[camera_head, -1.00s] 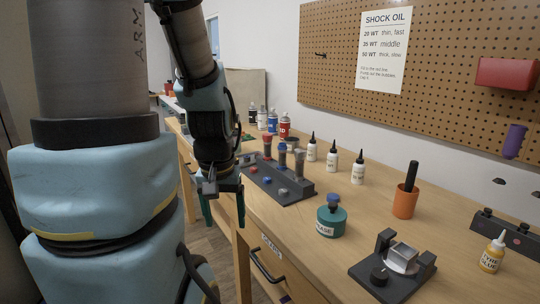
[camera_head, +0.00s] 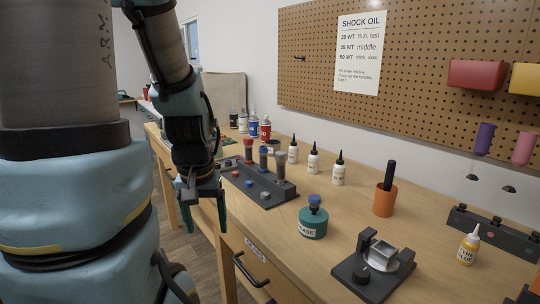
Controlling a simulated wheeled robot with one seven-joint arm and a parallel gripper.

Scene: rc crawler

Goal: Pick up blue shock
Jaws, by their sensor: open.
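The blue shock (camera_head: 263,157) stands upright in a dark stand (camera_head: 270,185) on the wooden workbench. It is between a red-topped shock (camera_head: 248,148) and a dark grey one (camera_head: 281,164). Small coloured caps, one of them blue (camera_head: 249,184), sit along the front of the stand. My gripper (camera_head: 207,208) points down, open and empty, left of the stand at the bench's front edge. It is apart from the blue shock.
A green grease jar (camera_head: 313,222) with a blue knob stands right of the stand. White oil bottles (camera_head: 314,158) stand behind it. An orange cup (camera_head: 384,201) and a dark fixture (camera_head: 368,266) are further right. A drawer handle (camera_head: 249,272) juts from the bench front.

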